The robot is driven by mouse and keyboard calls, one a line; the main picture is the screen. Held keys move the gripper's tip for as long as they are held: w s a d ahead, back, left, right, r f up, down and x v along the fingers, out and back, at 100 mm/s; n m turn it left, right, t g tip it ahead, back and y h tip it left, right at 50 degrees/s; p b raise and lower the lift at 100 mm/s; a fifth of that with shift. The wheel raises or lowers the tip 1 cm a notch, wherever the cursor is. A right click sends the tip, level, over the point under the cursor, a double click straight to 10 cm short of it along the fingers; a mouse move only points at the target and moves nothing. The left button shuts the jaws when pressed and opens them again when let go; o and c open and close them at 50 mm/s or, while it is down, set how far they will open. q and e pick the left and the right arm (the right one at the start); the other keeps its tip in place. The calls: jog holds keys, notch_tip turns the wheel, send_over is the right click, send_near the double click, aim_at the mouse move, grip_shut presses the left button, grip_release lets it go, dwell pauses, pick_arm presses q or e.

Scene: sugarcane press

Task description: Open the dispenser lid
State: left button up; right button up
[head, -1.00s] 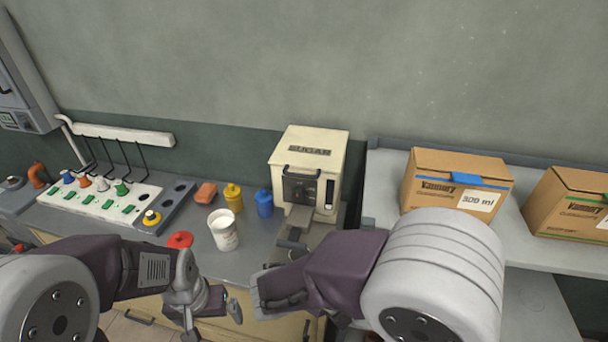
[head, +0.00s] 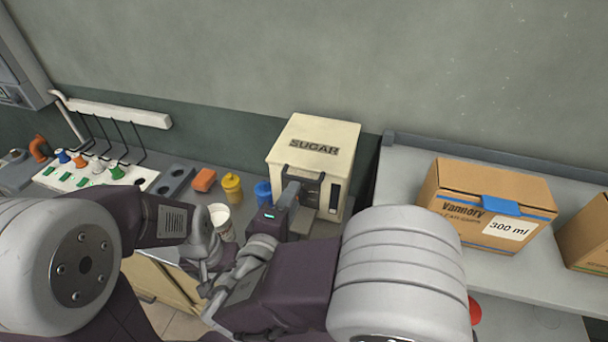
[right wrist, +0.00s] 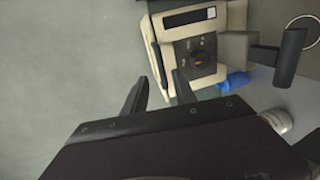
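The sugar dispenser (head: 325,140) is a cream box with a SUGAR label on its flat, closed lid (head: 316,134). A dark handle (head: 306,172) runs along the lid's front. In the right wrist view the dispenser's face (right wrist: 198,55) is turned sideways, with the dark handle (right wrist: 153,45) at its left edge. My right gripper (right wrist: 162,80) is open, its two fingers apart and near the handle's lower end. I cannot tell whether they touch it. In the head view the right gripper (head: 288,194) is before the dispenser. My left gripper (head: 206,262) is low, partly hidden by the right arm.
A cardboard box (head: 490,207) sits on the shelf (head: 395,190) at right. The wall is behind.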

aim_at(304, 180)
jog(key=p+x, duration=0.1)
jog(key=x, duration=0.7)
jog(key=shift+w+d, duration=0.1)
jog(key=shift+w, duration=0.1)
jog(key=shift+s, duration=0.1)
jog(key=shift+f, duration=0.1)
grip_shut()
dwell(0.7)
